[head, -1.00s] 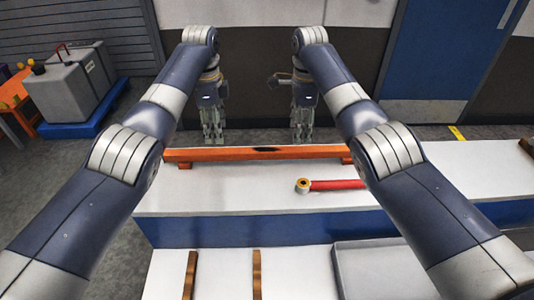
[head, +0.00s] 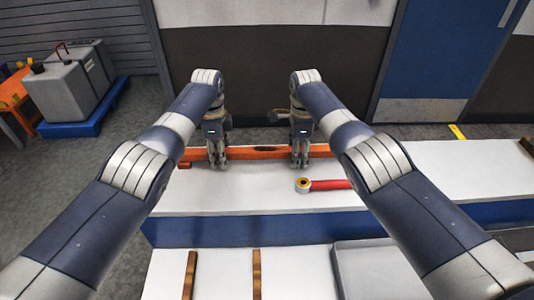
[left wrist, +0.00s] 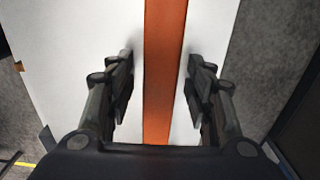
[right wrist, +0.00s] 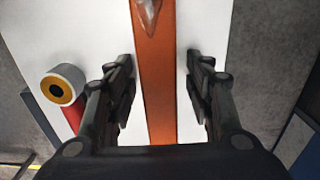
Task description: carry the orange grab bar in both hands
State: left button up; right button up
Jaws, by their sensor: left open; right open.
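The orange grab bar (head: 264,153) lies along the white bench top in the head view, raised on small end feet, with a dark patch near its middle. My left gripper (head: 217,162) is over its left part, and my right gripper (head: 301,161) is right of the dark patch. In the left wrist view the bar (left wrist: 164,75) runs between the open fingers (left wrist: 160,92), with a gap on each side. In the right wrist view the bar (right wrist: 156,85) also runs between the open fingers (right wrist: 158,92), nearer the left one. How low the fingertips reach beside it is hard to tell.
A red-handled tool with a round metal end (head: 304,185) lies on the bench in front of the bar; it also shows in the right wrist view (right wrist: 60,88). A nearer white surface carries brown strips (head: 257,275) and a grey tray (head: 375,272).

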pick_arm(q)
grip_shut()
pick_arm(e)
grip_shut()
pick_arm(q)
jog(key=shift+w+r, duration=0.1)
jog(key=shift+r, duration=0.05)
pick_arm(e)
jog(key=shift+w+r, duration=0.1)
jog(key=shift+r, duration=0.05)
